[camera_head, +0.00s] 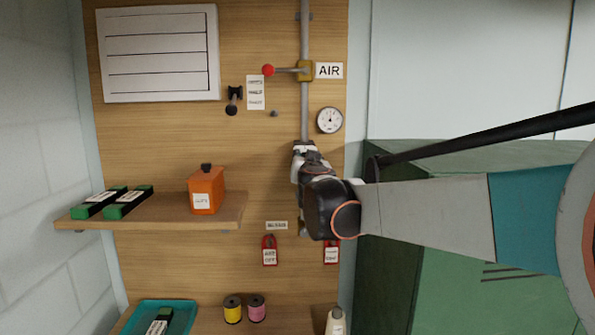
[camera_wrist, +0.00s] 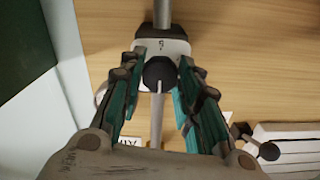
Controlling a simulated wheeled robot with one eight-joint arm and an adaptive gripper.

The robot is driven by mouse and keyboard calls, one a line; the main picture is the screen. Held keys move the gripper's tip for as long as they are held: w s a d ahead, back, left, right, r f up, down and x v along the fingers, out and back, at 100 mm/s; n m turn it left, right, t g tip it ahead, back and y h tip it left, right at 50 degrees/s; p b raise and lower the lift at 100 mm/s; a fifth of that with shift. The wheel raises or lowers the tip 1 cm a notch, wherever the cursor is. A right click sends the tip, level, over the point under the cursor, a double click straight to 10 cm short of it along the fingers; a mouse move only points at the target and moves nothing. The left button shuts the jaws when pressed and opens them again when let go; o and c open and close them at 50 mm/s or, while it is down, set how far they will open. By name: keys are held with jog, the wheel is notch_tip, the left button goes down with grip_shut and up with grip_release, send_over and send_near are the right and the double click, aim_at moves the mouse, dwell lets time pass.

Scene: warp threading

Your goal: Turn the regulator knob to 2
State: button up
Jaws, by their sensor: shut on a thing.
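The regulator shows in the wrist view as a pale body (camera_wrist: 178,48) on a vertical grey pipe, with a round dark knob (camera_wrist: 160,73) at its middle. My gripper (camera_wrist: 159,72) has its teal and dark fingers on both sides of the knob and is shut on it. A small dark figure is marked on the pale body above the knob in this view, too small to read surely. In the head view my gripper (camera_head: 305,152) is at the pipe below the gauge and hides the knob.
A round gauge (camera_head: 329,120) and an AIR sign (camera_head: 329,71) are just above my gripper. A red-tipped valve lever (camera_head: 268,70) sticks out left of the pipe. An orange can (camera_head: 205,190) stands on the wooden shelf (camera_head: 235,210). Red tags (camera_head: 269,252) hang below. A green cabinet (camera_head: 390,270) is at right.

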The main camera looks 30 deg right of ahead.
jog(key=shift+s+f, duration=0.1)
jog(key=shift+s, duration=0.1)
jog(key=o, duration=1.1)
jog(key=shift+w, duration=0.1)
jog(key=shift+a, duration=0.1)
jog(key=v, duration=1.2)
